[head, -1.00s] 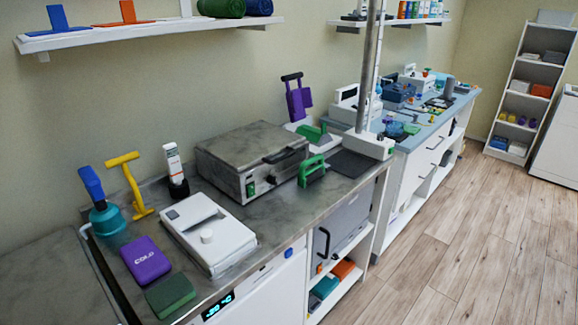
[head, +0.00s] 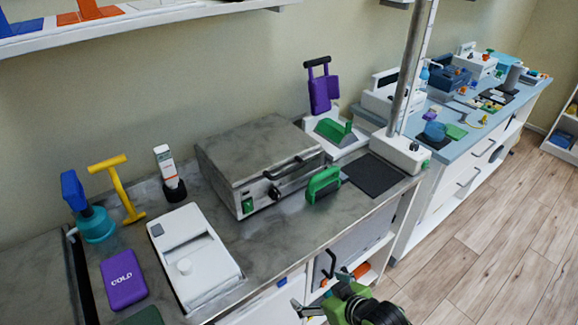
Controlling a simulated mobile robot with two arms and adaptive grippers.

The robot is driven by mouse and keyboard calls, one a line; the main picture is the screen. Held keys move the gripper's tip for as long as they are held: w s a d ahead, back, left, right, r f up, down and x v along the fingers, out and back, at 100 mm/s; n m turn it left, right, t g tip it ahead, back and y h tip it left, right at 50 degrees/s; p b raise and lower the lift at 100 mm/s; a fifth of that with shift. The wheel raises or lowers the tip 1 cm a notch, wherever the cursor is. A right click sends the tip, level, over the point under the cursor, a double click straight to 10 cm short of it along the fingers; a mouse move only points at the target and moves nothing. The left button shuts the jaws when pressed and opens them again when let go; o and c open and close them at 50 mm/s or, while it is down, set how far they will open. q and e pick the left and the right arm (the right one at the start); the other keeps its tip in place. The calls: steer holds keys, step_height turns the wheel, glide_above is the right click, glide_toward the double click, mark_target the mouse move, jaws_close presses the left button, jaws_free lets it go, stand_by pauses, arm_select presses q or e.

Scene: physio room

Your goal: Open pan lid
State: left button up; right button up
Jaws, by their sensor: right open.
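The pan is a grey, box-shaped metal unit on the counter in the head view. Its flat lid (head: 255,146) is closed, and a dark bar handle (head: 292,166) runs along its front edge. A green switch and a black knob show on its front face. My right gripper (head: 304,309) has come in at the bottom edge, in front of the counter and well below and apart from the lid handle. It is open and holds nothing that I can see. My left gripper is not in view.
A green-handled tool (head: 323,185) stands just right of the pan, by a black mat (head: 372,175) and a metal post (head: 410,75). A white device (head: 194,257) and a purple cold pack (head: 123,278) lie to the left. A shelf (head: 150,20) hangs above.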

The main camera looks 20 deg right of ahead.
steer(key=w+r+t, duration=0.1)
steer(key=r, duration=0.2)
steer(key=w+r+t+y, duration=0.1)
steer(key=w+r, duration=0.1)
steer(key=r, duration=0.2)
steer(key=w+a+r+t+y, duration=0.1)
steer(key=w+r, duration=0.1)
steer(key=r, duration=0.2)
steer(key=shift+w+n+p, duration=0.25)
steer(key=shift+n+p, duration=0.05)
steer(key=shift+n, duration=0.1)
steer(key=t+y, duration=0.2)
steer(key=t, duration=0.3)
glide_toward(289, 172)
steer(key=x, duration=0.3)
steer(key=p+x, duration=0.1)
steer(key=x, duration=0.3)
steer(key=p+x, duration=0.1)
steer(key=x, duration=0.2)
steer(key=shift+w+d+f, duration=0.15)
steer(key=shift+w+f, duration=0.1)
steer(key=shift+w, duration=0.1)
